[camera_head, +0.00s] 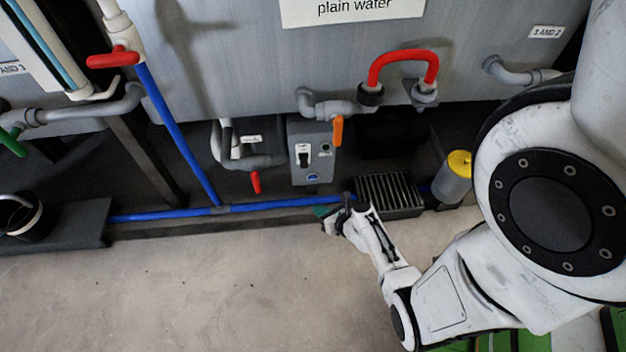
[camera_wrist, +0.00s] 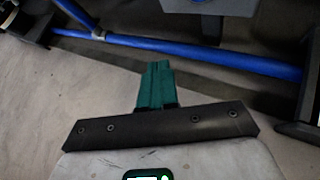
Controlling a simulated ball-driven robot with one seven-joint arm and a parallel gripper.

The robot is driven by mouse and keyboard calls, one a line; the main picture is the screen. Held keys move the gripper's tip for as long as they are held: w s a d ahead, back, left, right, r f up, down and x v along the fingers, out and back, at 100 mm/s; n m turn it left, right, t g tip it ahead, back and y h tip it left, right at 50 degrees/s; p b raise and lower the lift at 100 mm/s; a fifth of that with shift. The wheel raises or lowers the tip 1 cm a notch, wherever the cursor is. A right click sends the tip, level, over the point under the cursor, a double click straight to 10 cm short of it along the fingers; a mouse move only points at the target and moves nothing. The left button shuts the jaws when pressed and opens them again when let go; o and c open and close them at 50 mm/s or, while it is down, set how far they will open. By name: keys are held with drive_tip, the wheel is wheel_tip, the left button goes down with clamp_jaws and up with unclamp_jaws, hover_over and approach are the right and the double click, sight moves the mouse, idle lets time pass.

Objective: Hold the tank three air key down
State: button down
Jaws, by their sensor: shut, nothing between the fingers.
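A grey control box (camera_head: 325,140) hangs under the grey tank marked "plain water" (camera_head: 350,10). Its face carries a black key or switch (camera_head: 303,157), a small round fitting (camera_head: 326,149) and a blue round mark (camera_head: 313,177). I cannot read which of these is the tank three air key. My gripper (camera_head: 322,211) is low in front of the box, apart from it, near the blue floor pipe. In the wrist view its teal fingers (camera_wrist: 157,68) are together with nothing between them. Only a grey lower edge (camera_wrist: 210,5), probably the box's, shows there; its face is hidden.
A blue pipe (camera_head: 270,204) runs along the floor, also in the wrist view (camera_wrist: 220,58). A black slotted block (camera_head: 390,195) stands right of my gripper. An orange handle (camera_head: 338,130) is beside the box, a red-handled valve (camera_head: 255,182) left. Bare floor lies in front.

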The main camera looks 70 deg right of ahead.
drive_tip(key=w+d+b, duration=0.2)
drive_tip(key=w+d, duration=0.1)
drive_tip(key=d, duration=0.5)
drive_tip(key=shift+w, duration=0.2)
drive_tip(key=shift+d, duration=0.1)
idle(1.9)
drive_tip(key=shift+w+d+b, duration=0.15)
drive_tip(key=shift+d+b, duration=0.15)
drive_tip(key=shift+w+d, duration=0.15)
drive_tip(key=shift+d, duration=0.25)
idle(2.1)
drive_tip(key=shift+s+a+p, duration=0.35)
drive_tip(key=shift+a, duration=0.4)
drive_tip(key=shift+s+a+p, duration=0.3)
drive_tip(key=shift+a, duration=0.5)
drive_tip(key=shift+s+a+p, duration=0.35)
drive_tip(key=shift+a, duration=0.4)
drive_tip(key=shift+s+a+p, duration=0.3)
drive_tip(key=shift+a, duration=0.5)
